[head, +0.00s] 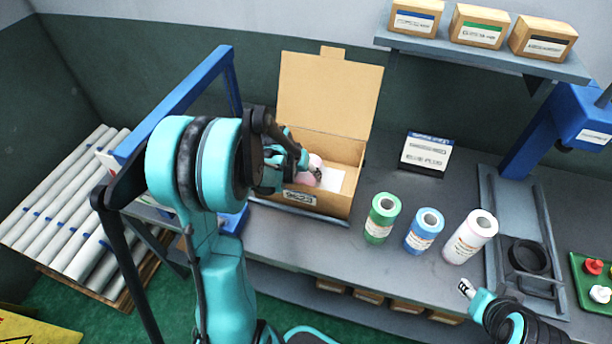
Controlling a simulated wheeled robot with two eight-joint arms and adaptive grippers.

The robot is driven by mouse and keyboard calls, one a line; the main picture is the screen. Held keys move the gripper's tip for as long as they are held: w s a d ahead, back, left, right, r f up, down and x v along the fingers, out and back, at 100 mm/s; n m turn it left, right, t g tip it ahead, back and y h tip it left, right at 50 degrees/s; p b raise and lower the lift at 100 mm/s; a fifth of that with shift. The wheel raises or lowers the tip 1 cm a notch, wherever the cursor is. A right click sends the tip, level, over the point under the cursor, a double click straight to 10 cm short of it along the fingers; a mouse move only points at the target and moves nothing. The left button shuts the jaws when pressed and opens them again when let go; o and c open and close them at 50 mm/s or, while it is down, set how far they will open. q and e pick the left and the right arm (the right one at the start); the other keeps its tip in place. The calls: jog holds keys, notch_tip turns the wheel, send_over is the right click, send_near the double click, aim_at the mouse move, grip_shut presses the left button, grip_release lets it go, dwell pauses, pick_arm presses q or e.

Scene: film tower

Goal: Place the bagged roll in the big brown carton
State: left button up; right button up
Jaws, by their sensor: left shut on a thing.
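The big brown carton (328,95) stands open on the grey bench, its lid raised at the back and a label on its front wall. My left gripper (312,172) reaches into the carton from the left. It is shut on a pale pinkish roll (316,163), probably the bagged roll, which is largely hidden behind the fingers. The roll is inside or just above the carton's opening; I cannot tell if it touches the bottom. A white sheet (333,178) shows inside the carton. My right gripper (466,288) is low at the bench's front edge, apart from everything; its jaw opening is unclear.
Green (382,217), blue (424,230) and white (470,237) rolls stand right of the carton. A sign (426,153) stands behind them. A blue press-like machine (548,130) and green tray (592,283) are at right. Long white tubes (60,205) lie at left. Small boxes line a shelf (480,57).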

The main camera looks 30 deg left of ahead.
pick_arm(q)
jog(key=shift+f, duration=0.1)
jog(key=o, duration=1.4)
